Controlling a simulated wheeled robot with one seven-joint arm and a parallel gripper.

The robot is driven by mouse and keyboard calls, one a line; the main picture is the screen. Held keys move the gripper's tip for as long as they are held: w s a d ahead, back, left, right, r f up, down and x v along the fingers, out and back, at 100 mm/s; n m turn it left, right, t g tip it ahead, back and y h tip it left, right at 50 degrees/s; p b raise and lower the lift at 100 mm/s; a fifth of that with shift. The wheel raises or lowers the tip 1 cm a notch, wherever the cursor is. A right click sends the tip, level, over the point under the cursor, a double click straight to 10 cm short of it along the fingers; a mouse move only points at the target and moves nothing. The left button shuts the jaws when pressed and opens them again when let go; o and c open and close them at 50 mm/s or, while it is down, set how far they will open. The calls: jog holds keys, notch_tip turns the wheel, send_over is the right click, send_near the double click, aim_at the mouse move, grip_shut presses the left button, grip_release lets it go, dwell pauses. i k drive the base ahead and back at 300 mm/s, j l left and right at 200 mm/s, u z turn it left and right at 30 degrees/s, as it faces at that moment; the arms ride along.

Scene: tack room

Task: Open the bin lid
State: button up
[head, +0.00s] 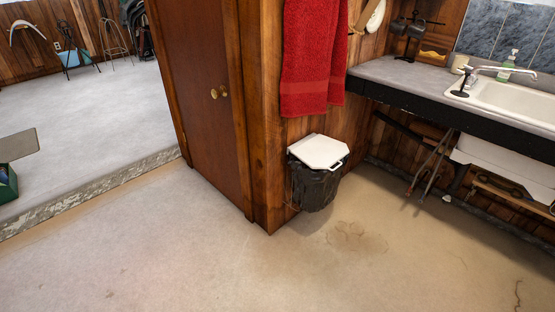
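The bin (315,190) is dark, seems lined with a black bag, and stands on the floor against the wood-panelled wall, right of the brown door. Its white lid (319,150) lies flat across the top and looks closed. A small white loop handle (337,165) sticks out at the lid's front right edge. My gripper and arm are not in view, so I cannot see their position relative to the bin.
A red towel (312,60) hangs just above the bin. A counter (400,75) with a white sink (510,98) juts out at the right, pipes below it. A raised floor edge (90,192) runs at the left. The floor (300,275) before the bin is clear.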

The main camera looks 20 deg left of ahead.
aim_at(321, 151)
jog(key=u, duration=0.25)
jog(key=i+z, duration=0.1)
jog(key=i, duration=0.35)
jog(key=i+j+z, duration=0.15)
jog(key=i, duration=0.3)
jog(key=i+j+z, duration=0.1)
jog(key=i, duration=0.35)
jog(key=i+j+z, duration=0.1)
jog(key=i+j, duration=0.15)
jog(key=i, duration=0.2)
jog(key=i+j+z, duration=0.15)
jog(key=i, duration=0.3)
